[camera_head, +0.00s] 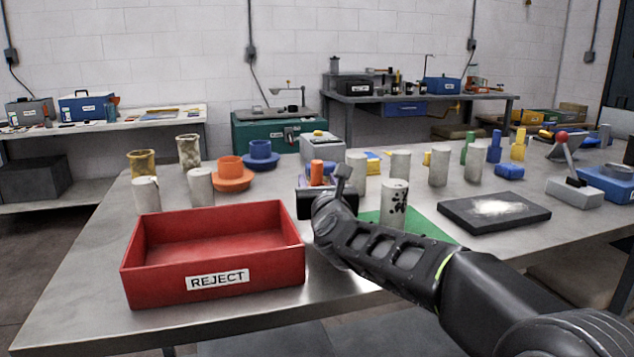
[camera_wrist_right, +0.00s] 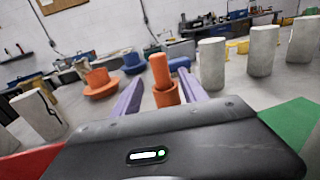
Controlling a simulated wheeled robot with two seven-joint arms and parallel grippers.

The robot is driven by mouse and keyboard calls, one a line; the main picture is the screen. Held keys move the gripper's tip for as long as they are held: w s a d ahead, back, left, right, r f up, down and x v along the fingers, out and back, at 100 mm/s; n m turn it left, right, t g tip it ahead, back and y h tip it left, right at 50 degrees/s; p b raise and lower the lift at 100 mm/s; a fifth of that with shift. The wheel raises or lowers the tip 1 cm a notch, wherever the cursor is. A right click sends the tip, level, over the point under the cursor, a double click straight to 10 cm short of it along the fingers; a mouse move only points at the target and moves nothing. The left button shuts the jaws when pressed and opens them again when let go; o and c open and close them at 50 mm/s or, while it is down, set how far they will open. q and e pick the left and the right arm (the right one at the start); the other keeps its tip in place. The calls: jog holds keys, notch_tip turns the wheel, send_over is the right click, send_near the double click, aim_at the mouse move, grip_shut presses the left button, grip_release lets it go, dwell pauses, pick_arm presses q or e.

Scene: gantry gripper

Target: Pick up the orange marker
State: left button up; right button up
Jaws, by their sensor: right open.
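The orange marker (camera_head: 316,168) is a small upright orange cylinder on the metal table, just beyond my right gripper. In the right wrist view the orange marker (camera_wrist_right: 160,72) rises from a wider orange lower part. My right gripper (camera_head: 317,182) is open, with its two purple fingers pointing forward. In the wrist view, the fingers of my right gripper (camera_wrist_right: 160,92) stand on either side of the marker's lower part. I cannot tell whether they touch it. The gripper body hides the marker's base in the head view. My left gripper is not in view.
A red REJECT bin (camera_head: 212,262) stands at the front left. An orange flanged part (camera_head: 231,175) and a blue one (camera_head: 261,155) sit behind it. Several pale cylinders surround the gripper. A green mat (camera_head: 432,230) and dark slab (camera_head: 494,212) lie to the right.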

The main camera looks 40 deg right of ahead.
aim_at(318, 178)
jog(key=x, duration=0.4)
jog(key=shift+w+d+p, duration=0.2)
jog(key=shift+d+p, duration=0.05)
jog(key=shift+p, duration=0.15)
jog(key=shift+f, duration=0.1)
jog(key=shift+c, duration=0.4)
grip_shut()
